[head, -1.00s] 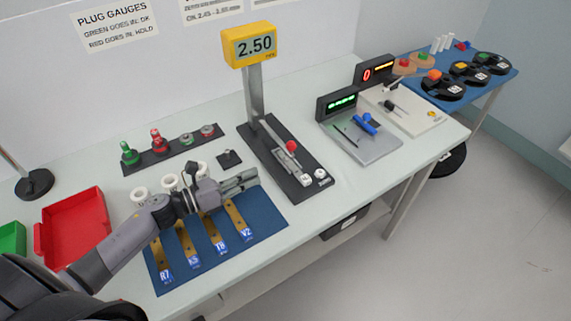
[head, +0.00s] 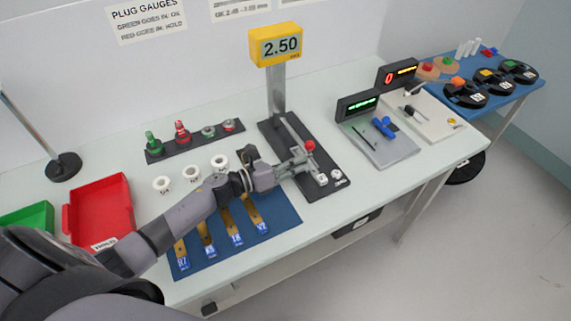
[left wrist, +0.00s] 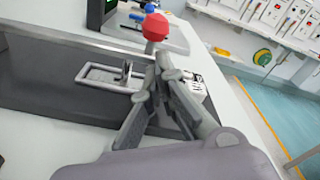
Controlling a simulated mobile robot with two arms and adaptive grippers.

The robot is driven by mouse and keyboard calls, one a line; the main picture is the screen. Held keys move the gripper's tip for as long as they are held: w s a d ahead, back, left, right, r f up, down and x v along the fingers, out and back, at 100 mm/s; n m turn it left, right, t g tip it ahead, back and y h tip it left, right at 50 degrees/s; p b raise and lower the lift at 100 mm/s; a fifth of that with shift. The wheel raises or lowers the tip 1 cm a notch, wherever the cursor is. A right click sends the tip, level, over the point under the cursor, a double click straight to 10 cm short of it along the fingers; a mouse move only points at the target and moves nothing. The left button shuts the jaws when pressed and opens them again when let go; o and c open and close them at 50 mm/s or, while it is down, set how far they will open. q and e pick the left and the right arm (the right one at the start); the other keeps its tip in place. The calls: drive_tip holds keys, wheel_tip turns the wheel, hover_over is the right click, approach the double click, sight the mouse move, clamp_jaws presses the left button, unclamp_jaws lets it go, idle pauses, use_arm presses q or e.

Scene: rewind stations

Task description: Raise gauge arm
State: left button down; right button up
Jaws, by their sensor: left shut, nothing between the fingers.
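The gauge stands on a dark base plate (head: 327,157) with a yellow display (head: 276,45) reading 2.50 on a grey post. Its arm is a grey bar (head: 294,132) with a red knob (head: 309,146) at the near end. In the left wrist view the red knob (left wrist: 155,27) sits just beyond my fingertips. My left gripper (head: 305,164) is shut and empty, at the near end of the bar just below the knob in the picture. Whether the fingers touch the arm I cannot tell. My right gripper is not in view.
Left of the gauge are a blue mat (head: 275,214) with labelled strips, several white rings (head: 220,162), and a rack of plug gauges (head: 194,142). A red tray (head: 101,205) stands at left. A grey station (head: 385,150) with a display is to the right.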

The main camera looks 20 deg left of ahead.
use_arm(q)
drive_tip(key=shift+w+d, duration=0.25)
drive_tip(key=shift+a+r+n+p, duration=0.1)
drive_tip(key=shift+r+n+p, duration=0.75)
drive_tip(key=shift+r, duration=0.6)
drive_tip(key=w+a+r+n+p, duration=0.1)
drive_tip(key=w+a+r+n, duration=0.2)
drive_tip(key=a+r+n, duration=0.2)
drive_tip(key=w+a+r+n+h+p, duration=0.1)
drive_tip(key=w+a+r+n, duration=0.3)
drive_tip(key=r, duration=0.5)
drive_tip(key=shift+w+a+r+n+p, duration=0.15)
drive_tip(key=shift+w+a+n+p, duration=0.2)
drive_tip(key=shift+n+p, duration=0.5)
drive_tip(key=shift+a, duration=0.1)
